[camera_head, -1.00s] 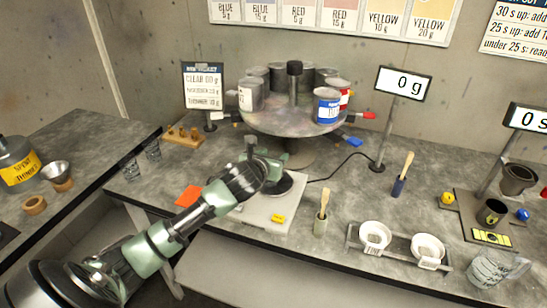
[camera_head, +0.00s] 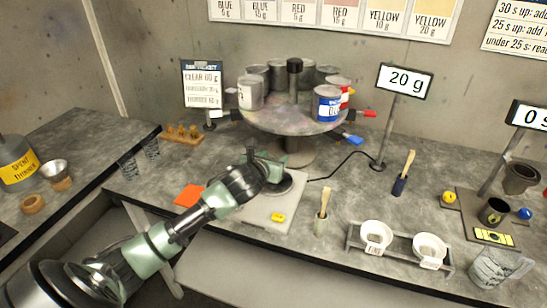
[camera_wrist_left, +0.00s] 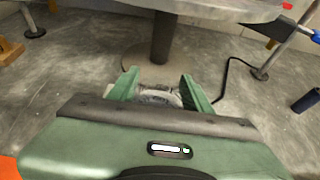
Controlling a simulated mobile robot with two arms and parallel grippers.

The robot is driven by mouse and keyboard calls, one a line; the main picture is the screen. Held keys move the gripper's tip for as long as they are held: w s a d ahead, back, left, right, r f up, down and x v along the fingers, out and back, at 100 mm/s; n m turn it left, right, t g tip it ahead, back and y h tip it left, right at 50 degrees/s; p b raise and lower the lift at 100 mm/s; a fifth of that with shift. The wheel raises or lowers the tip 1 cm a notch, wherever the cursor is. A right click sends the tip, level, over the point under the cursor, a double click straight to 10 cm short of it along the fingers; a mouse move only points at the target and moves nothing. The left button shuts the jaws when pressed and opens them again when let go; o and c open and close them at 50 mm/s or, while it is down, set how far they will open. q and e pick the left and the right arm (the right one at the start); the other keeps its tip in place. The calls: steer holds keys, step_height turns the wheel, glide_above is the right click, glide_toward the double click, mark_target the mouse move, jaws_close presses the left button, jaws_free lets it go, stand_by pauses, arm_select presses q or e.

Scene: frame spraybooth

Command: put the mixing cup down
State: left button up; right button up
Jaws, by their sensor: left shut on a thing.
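My left gripper (camera_head: 272,168) comes in from the left, low over the scale (camera_head: 262,213). It is shut on the mixing cup, whose pale rim (camera_wrist_left: 158,97) shows between the two green fingers in the left wrist view. In the head view the cup is mostly hidden by my gripper. The scale's display (camera_head: 404,81) reads 20 g. I cannot see the cup's base directly. My right gripper is not in view.
A round turntable with several paint cans (camera_head: 327,104) stands close behind the gripper. An orange card (camera_head: 188,196) lies left of the scale.

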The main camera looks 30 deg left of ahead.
arm_select(q)
steer(key=shift+f, duration=0.25)
steer(key=o, duration=1.5)
steer(key=v, duration=0.7)
steer(key=shift+s+r+b, duration=0.2)
steer(key=shift+s+b, duration=0.15)
steer(key=shift+b, duration=0.1)
steer(key=shift+d, duration=0.1)
